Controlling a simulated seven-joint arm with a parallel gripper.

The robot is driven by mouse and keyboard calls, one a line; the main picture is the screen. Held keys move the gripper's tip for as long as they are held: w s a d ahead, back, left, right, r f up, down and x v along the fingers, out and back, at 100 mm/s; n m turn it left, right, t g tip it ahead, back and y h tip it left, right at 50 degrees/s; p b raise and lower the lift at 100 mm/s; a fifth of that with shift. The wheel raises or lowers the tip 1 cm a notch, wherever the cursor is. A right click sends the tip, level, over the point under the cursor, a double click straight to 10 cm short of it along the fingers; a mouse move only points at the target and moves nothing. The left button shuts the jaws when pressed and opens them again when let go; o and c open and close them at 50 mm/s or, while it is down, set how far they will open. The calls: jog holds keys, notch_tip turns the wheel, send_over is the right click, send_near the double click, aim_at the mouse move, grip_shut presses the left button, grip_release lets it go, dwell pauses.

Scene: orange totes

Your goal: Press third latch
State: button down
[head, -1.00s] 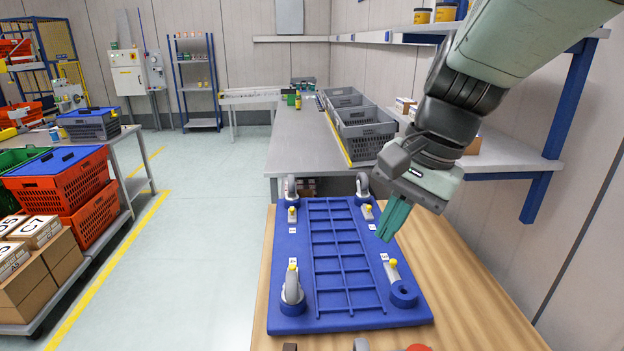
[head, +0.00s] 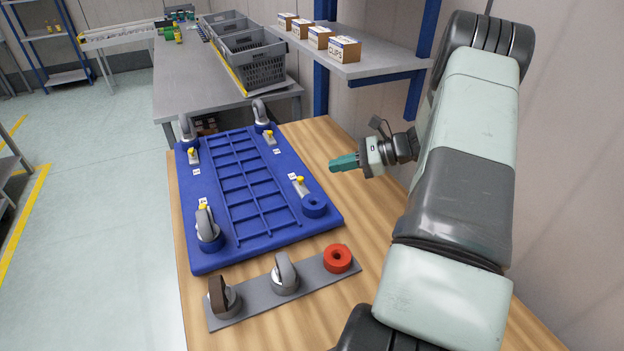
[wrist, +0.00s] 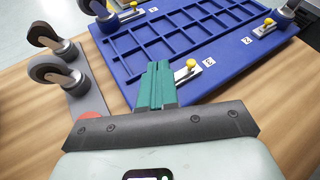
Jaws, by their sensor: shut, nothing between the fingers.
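A blue board (head: 235,240) lies on the wooden table with a yellow-knobbed latch near each corner. The front-right latch stands beside an empty blue ring (head: 314,206). My gripper (head: 333,164) has teal fingers, shut and empty, above the table right of the board. In the wrist view its fingers (wrist: 155,85) show left of a yellow-knobbed latch (wrist: 188,72), apparently not touching it.
Casters stand at the board's back-left (head: 187,130), back-right (head: 261,115) and front-left (head: 207,230) corners. A grey strip (head: 252,301) in front holds two casters and a red ring (head: 337,258). Bare wood lies right of the board. A shelf (head: 365,65) with boxes is behind.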

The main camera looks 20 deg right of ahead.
jog(key=s+d+f+m+t, duration=0.1)
jog(key=d+f+m+t, duration=0.3)
jog(key=d+f, duration=0.2)
jog(key=shift+d+f+m, duration=0.15)
jog(key=shift+f+m, duration=0.15)
jog(key=shift+f, duration=0.55)
send_over(310, 188)
jog(key=s, duration=0.2)
notch_tip(310, 188, down, 3)
jog(key=shift+s+r, duration=0.1)
jog(key=shift+w, duration=1.15)
jog(key=shift+s, duration=0.1)
